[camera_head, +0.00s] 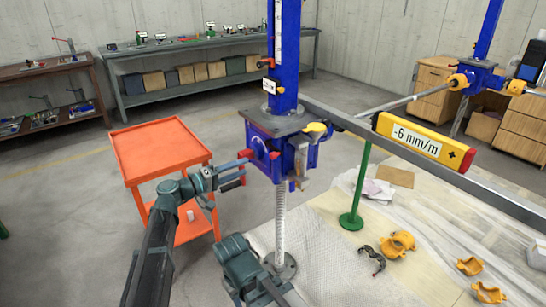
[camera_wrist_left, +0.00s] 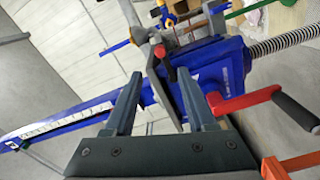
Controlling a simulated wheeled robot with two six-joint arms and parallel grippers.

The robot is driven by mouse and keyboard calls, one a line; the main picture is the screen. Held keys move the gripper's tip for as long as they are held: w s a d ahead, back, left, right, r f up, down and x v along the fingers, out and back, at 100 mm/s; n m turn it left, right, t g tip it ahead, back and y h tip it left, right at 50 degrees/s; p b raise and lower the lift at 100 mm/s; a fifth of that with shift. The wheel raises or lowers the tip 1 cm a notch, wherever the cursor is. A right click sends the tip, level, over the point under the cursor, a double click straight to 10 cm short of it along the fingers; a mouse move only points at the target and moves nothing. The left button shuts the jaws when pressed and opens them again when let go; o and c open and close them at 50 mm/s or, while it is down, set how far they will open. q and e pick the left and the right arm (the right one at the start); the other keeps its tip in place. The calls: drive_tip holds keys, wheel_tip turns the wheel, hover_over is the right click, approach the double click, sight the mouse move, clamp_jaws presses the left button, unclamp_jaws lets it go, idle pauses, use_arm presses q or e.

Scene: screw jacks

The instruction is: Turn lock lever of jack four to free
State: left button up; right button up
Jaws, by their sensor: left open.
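A blue screw jack (camera_head: 285,150) stands at the centre of the head view on a threaded spindle, and its blue body also shows in the left wrist view (camera_wrist_left: 222,70). A red crank (camera_head: 258,150) sticks out on its left side; in the left wrist view the crank (camera_wrist_left: 245,101) has a black handle. A small red-tipped lever (camera_wrist_left: 161,54) shows just beyond my fingertips; I cannot tell whether it is the lock lever. My left gripper (camera_head: 241,175) is open and empty beside the jack, its fingers (camera_wrist_left: 158,76) pointing at the body. No jack number is legible.
An orange cart (camera_head: 160,146) stands left of the jack. A grey beam with a yellow level (camera_head: 424,142) reading "-6 mm/m" extends right. Benches line the back wall.

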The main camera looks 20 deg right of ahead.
sight(270, 157)
use_arm(q)
drive_tip(key=x, duration=1.3)
drive_tip(key=shift+d, duration=0.1)
clamp_jaws()
idle(1.0)
